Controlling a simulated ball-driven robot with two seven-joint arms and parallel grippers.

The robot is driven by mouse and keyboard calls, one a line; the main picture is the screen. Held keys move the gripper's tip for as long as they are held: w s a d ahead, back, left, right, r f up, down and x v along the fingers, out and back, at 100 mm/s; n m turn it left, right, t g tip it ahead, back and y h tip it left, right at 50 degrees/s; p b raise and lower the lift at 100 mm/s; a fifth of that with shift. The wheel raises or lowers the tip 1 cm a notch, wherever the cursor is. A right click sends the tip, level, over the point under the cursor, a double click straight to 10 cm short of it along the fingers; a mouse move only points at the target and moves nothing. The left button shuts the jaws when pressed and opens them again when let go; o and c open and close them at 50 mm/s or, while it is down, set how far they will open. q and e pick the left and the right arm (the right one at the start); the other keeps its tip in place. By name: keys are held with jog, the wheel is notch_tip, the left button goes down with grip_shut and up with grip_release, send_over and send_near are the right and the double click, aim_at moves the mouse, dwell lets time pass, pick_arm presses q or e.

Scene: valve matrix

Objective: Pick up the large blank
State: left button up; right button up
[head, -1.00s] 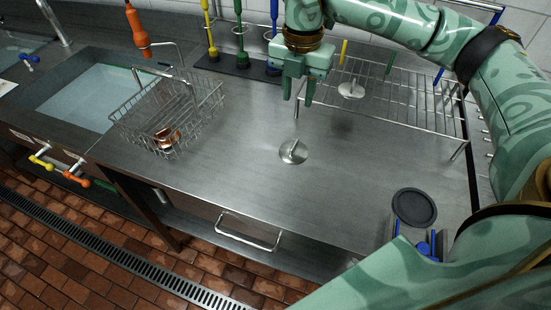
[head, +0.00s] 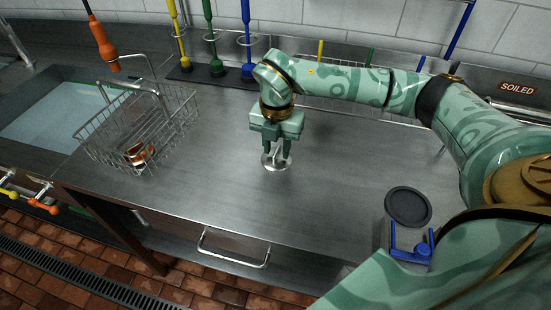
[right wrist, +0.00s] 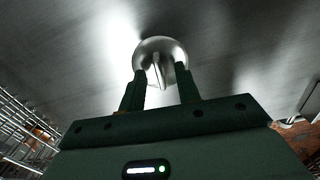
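A round metal disc with an upright stem, which looks like the large blank (head: 276,164), stands on the steel counter. My right gripper (head: 277,152) points down over it, with its fingers around or close to the stem. In the right wrist view the blank's disc (right wrist: 160,48) lies just past the two fingertips (right wrist: 162,82). The stem shows between them with gaps on both sides, so the gripper is open. Whether the fingers touch the stem cannot be told. My left gripper is not in view.
A wire basket (head: 140,130) with copper-coloured items stands left, by the water-filled sink (head: 50,112). A dark round lid (head: 408,206) and blue-handled fitting (head: 424,246) sit at the right. Coloured brushes (head: 212,40) stand behind. The rack is mostly behind my right arm. The counter around the blank is clear.

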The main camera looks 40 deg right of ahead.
jog(key=shift+f, duration=0.45)
jog(key=shift+r, duration=0.1)
grip_shut()
jog(key=shift+r, duration=0.1)
